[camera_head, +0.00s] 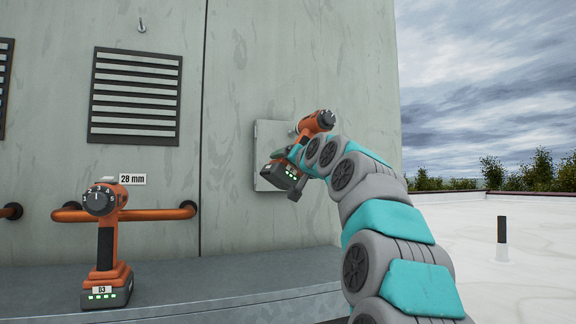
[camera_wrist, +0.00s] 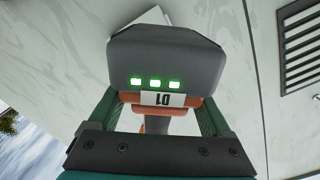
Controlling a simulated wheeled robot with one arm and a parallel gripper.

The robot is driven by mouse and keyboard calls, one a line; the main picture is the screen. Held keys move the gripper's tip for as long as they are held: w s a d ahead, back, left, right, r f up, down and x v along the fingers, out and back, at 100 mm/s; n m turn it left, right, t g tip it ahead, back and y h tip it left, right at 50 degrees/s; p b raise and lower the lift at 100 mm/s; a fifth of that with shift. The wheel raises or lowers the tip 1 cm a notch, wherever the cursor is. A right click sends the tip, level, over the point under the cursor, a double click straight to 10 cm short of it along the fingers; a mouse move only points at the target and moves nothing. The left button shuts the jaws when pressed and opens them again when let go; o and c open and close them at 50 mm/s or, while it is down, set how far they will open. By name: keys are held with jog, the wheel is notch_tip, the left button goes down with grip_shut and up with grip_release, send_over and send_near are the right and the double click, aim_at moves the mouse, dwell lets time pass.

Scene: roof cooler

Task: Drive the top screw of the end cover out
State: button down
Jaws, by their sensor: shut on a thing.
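The end cover (camera_head: 268,135) is a pale grey plate on the cooler's wall near its right corner. My gripper (camera_head: 297,156) is shut on the orange and black drill D1 (camera_head: 313,123), in front of the cover. The drill's nose points left toward the upper part of the cover; I cannot tell whether its bit touches a screw. The top screw is not clearly visible. In the wrist view, the drill's dark battery base (camera_wrist: 170,55) shows three green lights and an upside-down D1 label between the green fingers.
A second drill, D3 (camera_head: 106,245), stands upright on the ledge (camera_head: 220,280) at left. An orange pipe (camera_head: 155,214) and a 28 mm label (camera_head: 132,179) are behind it. A louvred vent (camera_head: 135,96) is above. The white roof (camera_head: 490,260) at right is mostly clear, with a dark post (camera_head: 502,230).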

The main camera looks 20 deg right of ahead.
jog(key=shift+w+r+p, duration=0.2)
jog(key=shift+w+p, duration=0.3)
jog(key=shift+w, duration=0.25)
dwell(1.2)
jog(key=shift+w+f, duration=0.1)
jog(key=shift+f, duration=0.1)
dwell(0.6)
jog(key=shift+s+a+p, duration=0.1)
jog(key=shift+s+p, duration=0.15)
jog(key=shift+p, duration=0.1)
dwell(0.8)
jog(key=shift+s, duration=0.15)
jog(key=s+b, duration=0.2)
jog(key=s, duration=0.4)
jog(key=shift+s+d, duration=0.2)
jog(key=shift+s, duration=0.15)
dwell(1.1)
jog(key=shift+r, duration=0.1)
dwell(0.4)
